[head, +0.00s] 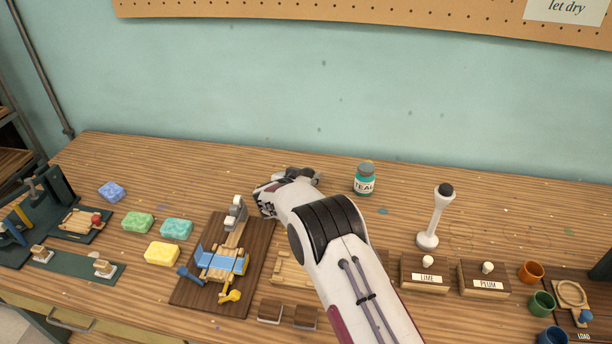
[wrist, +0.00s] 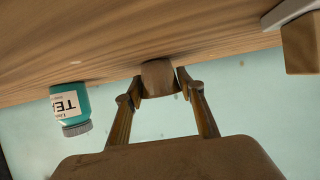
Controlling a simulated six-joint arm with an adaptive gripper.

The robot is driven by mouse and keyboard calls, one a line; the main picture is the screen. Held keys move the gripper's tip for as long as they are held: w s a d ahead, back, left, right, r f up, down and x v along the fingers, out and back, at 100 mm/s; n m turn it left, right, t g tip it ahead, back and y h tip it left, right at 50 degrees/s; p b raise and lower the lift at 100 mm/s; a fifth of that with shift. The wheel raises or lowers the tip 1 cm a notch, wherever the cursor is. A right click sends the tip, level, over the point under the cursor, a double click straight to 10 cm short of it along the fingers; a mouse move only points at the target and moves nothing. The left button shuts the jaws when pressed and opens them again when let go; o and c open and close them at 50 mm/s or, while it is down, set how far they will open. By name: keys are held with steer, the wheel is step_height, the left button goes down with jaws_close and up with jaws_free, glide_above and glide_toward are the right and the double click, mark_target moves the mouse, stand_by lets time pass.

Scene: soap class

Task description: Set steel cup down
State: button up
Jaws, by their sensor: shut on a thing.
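My gripper (wrist: 160,82) is shut on the steel cup (wrist: 160,77), which shows in the wrist view as a small, smooth, brownish piece between the two fingers. The wrist picture is upside down, with the wooden table (wrist: 110,40) at the top. The cup overlaps the table in that view; I cannot tell if it touches the surface. In the head view my gripper is at the far end of my arm, over the back middle of the table, mostly hidden by my wrist. The cup cannot be made out there.
A teal jar (head: 364,182) stands right of my gripper, also in the wrist view (wrist: 70,108). A white stand (head: 432,220) is farther right. Left are a board with a blue-and-yellow device (head: 221,262) and several soap bars (head: 162,253). LIME (head: 424,276) and PLUM (head: 484,279) blocks sit front right.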

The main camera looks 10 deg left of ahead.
steer(key=o, duration=1)
steer(key=shift+f, duration=0.1)
steer(key=shift+r, duration=0.2)
steer(key=shift+s+a+r, duration=0.15)
steer(key=shift+s+r, duration=0.1)
steer(key=shift+s, duration=0.3)
steer(key=shift+v, duration=5.35)
